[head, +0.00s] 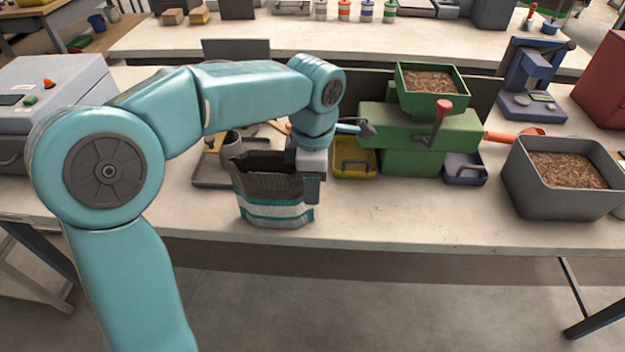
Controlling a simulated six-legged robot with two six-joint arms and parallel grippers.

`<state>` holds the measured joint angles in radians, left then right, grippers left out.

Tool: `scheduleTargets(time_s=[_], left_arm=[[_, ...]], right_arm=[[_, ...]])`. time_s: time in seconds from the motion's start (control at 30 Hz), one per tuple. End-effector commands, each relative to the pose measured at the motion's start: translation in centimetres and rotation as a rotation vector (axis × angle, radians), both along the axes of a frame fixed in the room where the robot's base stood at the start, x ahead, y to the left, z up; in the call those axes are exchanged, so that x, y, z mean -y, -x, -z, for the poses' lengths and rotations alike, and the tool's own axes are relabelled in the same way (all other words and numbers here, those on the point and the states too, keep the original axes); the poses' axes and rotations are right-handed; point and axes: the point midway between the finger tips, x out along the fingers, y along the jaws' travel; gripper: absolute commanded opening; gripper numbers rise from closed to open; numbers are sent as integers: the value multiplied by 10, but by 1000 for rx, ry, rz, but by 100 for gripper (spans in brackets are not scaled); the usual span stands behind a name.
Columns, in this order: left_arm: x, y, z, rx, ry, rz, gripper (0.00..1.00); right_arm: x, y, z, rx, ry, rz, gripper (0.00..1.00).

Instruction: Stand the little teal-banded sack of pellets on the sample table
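My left arm reaches over from the left, and my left gripper (312,185) points down at the sack's right side. A finger overlaps the sack's rim in the picture. The other finger is hidden, so I cannot tell whether it grips the sack. My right gripper is not in view. I cannot tell which surface is the sample table.
A grey bin of brown pellets (520,190) stands at right. A yellow tray (352,165) and a blue-grey tray (463,170) sit by the machine. A grey tray (205,180) lies behind the sack. The front table strip between sack and bin is clear.

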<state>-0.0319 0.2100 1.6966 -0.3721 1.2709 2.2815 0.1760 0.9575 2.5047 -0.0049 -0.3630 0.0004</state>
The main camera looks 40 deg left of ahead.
Motion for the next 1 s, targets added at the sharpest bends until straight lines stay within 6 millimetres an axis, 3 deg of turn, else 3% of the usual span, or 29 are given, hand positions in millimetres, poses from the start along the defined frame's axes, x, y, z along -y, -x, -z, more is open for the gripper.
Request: scheduleTargets(time_s=[0.37, 0.47, 0.8, 1.0], left_arm=[[0, -1, -10, 4, 0, 0, 44], [0, -1, -28, 5, 0, -1, 44], [1, 0, -118, 6, 1, 1, 44], [1, 0, -153, 4, 0, 0, 44]], right_arm=[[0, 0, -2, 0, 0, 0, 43], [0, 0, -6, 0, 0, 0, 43], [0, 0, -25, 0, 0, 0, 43], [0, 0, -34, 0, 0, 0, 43]])
